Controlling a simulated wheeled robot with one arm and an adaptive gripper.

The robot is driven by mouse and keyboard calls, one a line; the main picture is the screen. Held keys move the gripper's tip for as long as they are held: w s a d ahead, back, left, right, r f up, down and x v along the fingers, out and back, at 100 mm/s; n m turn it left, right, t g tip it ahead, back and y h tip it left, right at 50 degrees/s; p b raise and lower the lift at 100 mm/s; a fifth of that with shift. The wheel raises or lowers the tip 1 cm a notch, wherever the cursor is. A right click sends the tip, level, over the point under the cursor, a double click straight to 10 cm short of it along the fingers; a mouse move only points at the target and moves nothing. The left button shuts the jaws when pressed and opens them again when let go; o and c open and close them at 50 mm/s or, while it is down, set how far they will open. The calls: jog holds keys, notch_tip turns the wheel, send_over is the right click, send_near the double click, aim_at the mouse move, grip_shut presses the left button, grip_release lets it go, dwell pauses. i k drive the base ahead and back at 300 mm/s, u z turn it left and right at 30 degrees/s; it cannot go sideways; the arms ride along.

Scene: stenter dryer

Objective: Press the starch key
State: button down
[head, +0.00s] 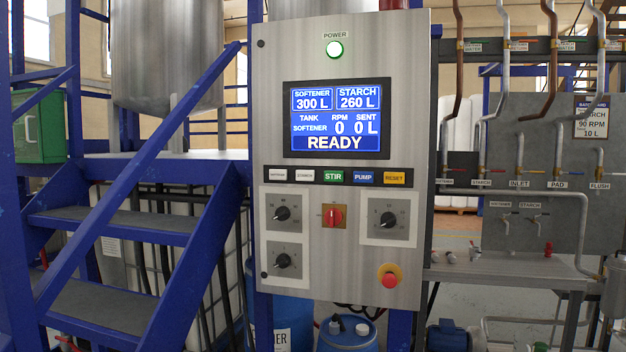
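The starch key (304,175) is a small pale key with dark lettering in the black key strip below the screen on the grey control cabinet (420,130). It is second from the left, between the pale softener key (277,174) and the green STIR key (333,176). The screen (337,120) reads softener 300 L, starch 260 L, tank softener, RPM 0, sent 0 L and READY. My gripper is not in view.
The strip also holds a blue PUMP key (364,177) and an orange RESET key (394,178). Below are rotary knobs, a red switch (333,215) and a red emergency button (389,276). Blue stairs (140,200) stand left; pipes and valves (540,180) stand right.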

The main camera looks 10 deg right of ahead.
aim_at(306, 175)
jog(key=k, duration=1.1)
jog(key=u, duration=0.25)
jog(key=i, duration=0.3)
jog(key=u, duration=1)
jog(key=i, duration=1.6)
jog(key=z, duration=1.05)
jog(key=i, duration=0.35)
jog(key=z, duration=0.4)
